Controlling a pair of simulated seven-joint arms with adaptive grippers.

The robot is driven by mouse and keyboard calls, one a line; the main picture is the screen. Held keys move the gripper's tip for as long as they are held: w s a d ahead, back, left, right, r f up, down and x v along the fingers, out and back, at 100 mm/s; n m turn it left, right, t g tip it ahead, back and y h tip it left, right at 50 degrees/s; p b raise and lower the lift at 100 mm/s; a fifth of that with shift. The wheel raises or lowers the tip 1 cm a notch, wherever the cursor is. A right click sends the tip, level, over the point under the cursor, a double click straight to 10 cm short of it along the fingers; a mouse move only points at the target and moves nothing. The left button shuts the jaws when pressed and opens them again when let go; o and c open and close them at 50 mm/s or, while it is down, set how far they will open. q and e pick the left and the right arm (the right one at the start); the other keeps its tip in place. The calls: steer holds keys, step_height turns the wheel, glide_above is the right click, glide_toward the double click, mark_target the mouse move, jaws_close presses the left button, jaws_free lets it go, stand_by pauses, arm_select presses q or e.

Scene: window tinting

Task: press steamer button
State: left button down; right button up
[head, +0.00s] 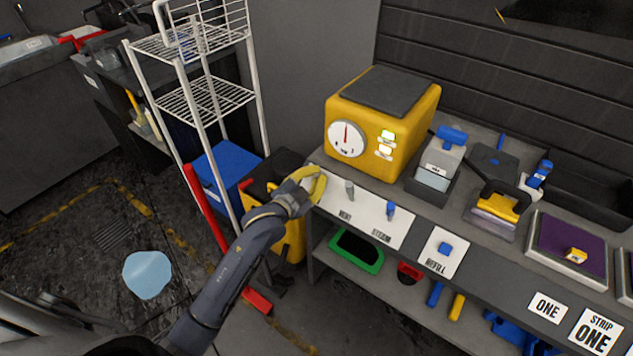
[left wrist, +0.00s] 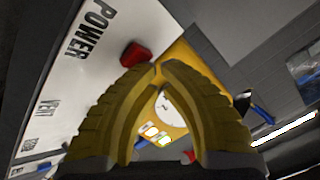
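The yellow steamer machine (head: 410,125) stands on the bench with a round white dial (head: 346,139) and two lit indicators (head: 386,144) on its front. Below it, a white panel (head: 370,220) carries a grey switch (head: 349,190) over VENT and a blue switch (head: 390,210) over STEAM. My left gripper (head: 318,186) is at the panel's left end, left of the VENT switch. In the left wrist view its yellow fingertips (left wrist: 158,72) come together with nothing between them, beside a red switch (left wrist: 135,54) near the word POWER. Contact with it cannot be told. My right gripper is not in view.
A blue button (head: 445,249) sits on the REFILL plate to the right. Several tools and a purple-topped tray (head: 568,245) occupy the bench's right side. A puddle (head: 147,274) lies on the floor.

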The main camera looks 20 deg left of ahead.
arm_select(q)
steer(key=shift+w+f, duration=0.1)
stand_by(0.5)
steer(key=shift+w+d+f, duration=0.15)
steer(key=shift+w+f, duration=0.05)
steer(key=shift+s+r, duration=0.1)
steer(key=shift+s, duration=0.05)
stand_by(0.4)
steer(key=shift+s+r, duration=0.15)
steer(key=s+a+r, duration=0.1)
steer(key=s+r, duration=0.3)
steer(key=shift+a+r, duration=0.15)
steer(key=shift+a, duration=0.25)
stand_by(0.4)
